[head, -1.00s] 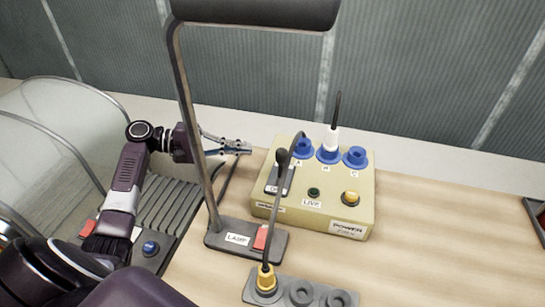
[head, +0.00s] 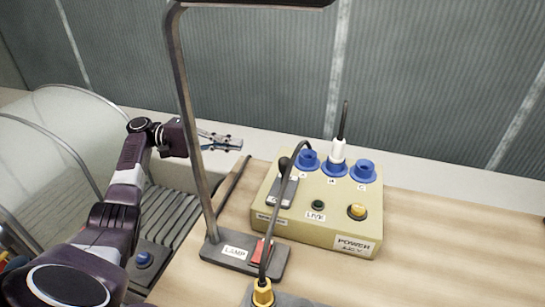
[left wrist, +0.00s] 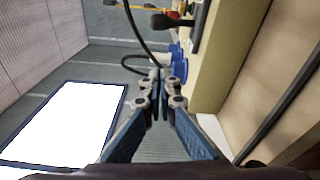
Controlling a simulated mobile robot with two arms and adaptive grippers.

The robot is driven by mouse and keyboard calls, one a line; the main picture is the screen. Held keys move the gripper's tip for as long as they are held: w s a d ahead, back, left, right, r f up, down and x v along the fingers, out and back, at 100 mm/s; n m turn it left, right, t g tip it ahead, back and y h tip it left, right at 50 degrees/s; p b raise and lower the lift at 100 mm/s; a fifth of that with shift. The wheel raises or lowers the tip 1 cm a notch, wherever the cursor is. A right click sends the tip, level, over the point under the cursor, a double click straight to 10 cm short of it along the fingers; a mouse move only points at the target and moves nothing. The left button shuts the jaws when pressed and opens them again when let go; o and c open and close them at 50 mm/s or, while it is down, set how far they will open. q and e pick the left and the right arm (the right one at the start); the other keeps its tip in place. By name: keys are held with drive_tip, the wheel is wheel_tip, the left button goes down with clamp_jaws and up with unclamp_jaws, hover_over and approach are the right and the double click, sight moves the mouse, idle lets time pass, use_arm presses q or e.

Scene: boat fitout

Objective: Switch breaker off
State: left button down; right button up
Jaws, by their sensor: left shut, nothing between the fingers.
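The power box (head: 305,229) is a pale yellow-green block on the wooden bench. Its breaker is a black lever with a round knob (head: 284,163) on a dark plate at the box's left side; the lamp cable partly crosses it. The box top also has a dark green light labelled LIVE (head: 317,205) and a yellow knob (head: 357,211). My left gripper (head: 238,144) is shut and empty, apart from the box, behind and left of the breaker. In the left wrist view, the shut fingers (left wrist: 168,78) show near the blue sockets, with the black knob (left wrist: 160,21) beyond. My right gripper is not in view.
A lamp (head: 190,120) with a tall post and a red switch (head: 260,252) stands in front, between my left arm and the box. A white plug (head: 337,150) stands in the middle one of the blue sockets. A yellow plug (head: 263,293) sits at the front. Bench right of the box is clear.

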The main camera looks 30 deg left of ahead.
sight(284, 174)
use_arm(q)
drive_tip(key=p+x, duration=0.4)
drive_tip(key=x, duration=0.5)
drive_tip(key=shift+d+r, duration=0.15)
drive_tip(key=shift+d, duration=0.1)
drive_tip(key=shift+s+d+p, duration=0.75)
drive_tip(key=shift+d+p, duration=0.25)
drive_tip(key=shift+d, duration=0.05)
drive_tip(key=shift+s+d+p, duration=0.35)
drive_tip(key=shift+s+d, duration=0.05)
drive_tip(key=shift+s, duration=0.25)
drive_tip(key=shift+d, duration=0.15)
